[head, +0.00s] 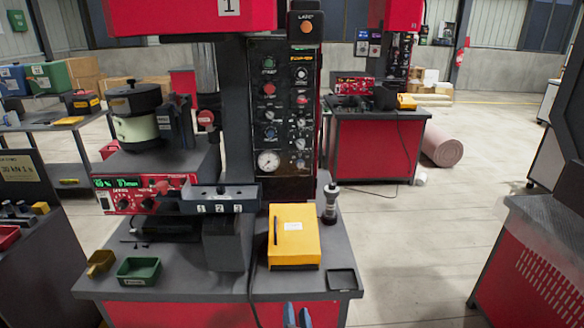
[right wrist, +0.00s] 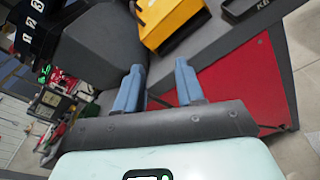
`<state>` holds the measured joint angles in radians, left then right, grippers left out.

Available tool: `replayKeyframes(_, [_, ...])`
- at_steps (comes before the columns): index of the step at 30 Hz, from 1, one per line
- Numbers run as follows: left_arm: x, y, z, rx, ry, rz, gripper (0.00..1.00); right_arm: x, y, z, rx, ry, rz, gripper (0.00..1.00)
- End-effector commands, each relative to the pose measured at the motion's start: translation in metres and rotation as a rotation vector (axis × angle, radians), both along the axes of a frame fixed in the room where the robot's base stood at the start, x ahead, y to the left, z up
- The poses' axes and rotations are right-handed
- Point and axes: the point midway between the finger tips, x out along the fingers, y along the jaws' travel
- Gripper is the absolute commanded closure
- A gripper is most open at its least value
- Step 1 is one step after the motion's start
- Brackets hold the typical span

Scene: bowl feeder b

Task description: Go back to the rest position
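My right gripper (head: 297,315) shows at the bottom edge of the head view as two blue fingertips, in front of the workbench's front edge. In the right wrist view its two blue fingers (right wrist: 159,86) are apart with nothing between them, so it is open and empty. The workbench (head: 196,284) has a grey top and a red front. A yellow box (head: 293,237) with a dark pen-like item stands on it, beyond the gripper. The box also shows at the top of the right wrist view (right wrist: 172,22). My left gripper is not in view.
A green tray (head: 138,271) and a small yellow scoop-like tray (head: 100,262) sit at the bench's left. A dark square tray (head: 341,280) is at its right corner. A machine column with a control panel (head: 283,120) rises behind. Floor at right is open (head: 420,260).

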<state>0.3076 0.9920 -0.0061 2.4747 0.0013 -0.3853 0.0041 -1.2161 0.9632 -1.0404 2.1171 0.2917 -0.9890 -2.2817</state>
Motion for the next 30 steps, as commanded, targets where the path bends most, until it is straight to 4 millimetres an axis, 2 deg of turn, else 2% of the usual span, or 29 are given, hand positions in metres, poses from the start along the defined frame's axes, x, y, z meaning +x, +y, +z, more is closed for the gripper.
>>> replayKeyframes(1, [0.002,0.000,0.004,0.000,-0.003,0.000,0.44,0.000,-0.016,-0.021,0.054,0.066,-0.034,0.62])
replayKeyframes(5, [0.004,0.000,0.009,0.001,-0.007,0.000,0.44,-0.012,-0.052,-0.081,0.242,0.248,-0.142,0.62])
replayKeyframes(8, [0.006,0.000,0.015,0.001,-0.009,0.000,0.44,-0.033,-0.083,-0.133,0.428,0.408,-0.273,0.62])
replayKeyframes(11, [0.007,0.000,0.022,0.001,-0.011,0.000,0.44,-0.070,-0.116,-0.189,0.665,0.579,-0.467,0.62])
replayKeyframes(12, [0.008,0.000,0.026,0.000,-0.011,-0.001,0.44,-0.089,-0.127,-0.210,0.772,0.644,-0.563,0.62])
replayKeyframes(16, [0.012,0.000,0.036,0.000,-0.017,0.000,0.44,-0.161,-0.152,-0.264,1.134,0.816,-0.931,0.62])
replayKeyframes(18, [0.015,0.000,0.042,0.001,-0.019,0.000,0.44,-0.201,-0.157,-0.283,1.323,0.875,-1.153,0.62])
replayKeyframes(20, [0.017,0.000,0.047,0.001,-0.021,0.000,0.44,-0.234,-0.157,-0.293,1.479,0.904,-1.353,0.62])
replayKeyframes(21, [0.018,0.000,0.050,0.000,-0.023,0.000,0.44,-0.254,-0.154,-0.296,1.578,0.913,-1.488,0.62])
replayKeyframes(24, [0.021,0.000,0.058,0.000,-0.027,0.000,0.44,-0.297,-0.143,-0.297,1.790,0.903,-1.816,0.62])
replayKeyframes(27, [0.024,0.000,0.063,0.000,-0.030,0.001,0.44,-0.325,-0.130,-0.291,1.939,0.864,-2.089,0.62])
replayKeyframes(29, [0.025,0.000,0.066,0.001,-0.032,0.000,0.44,-0.335,-0.123,-0.287,1.998,0.835,-2.215,0.62])
replayKeyframes(30, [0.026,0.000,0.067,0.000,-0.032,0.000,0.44,-0.340,-0.120,-0.284,-2.005,-0.807,2.256,0.62])
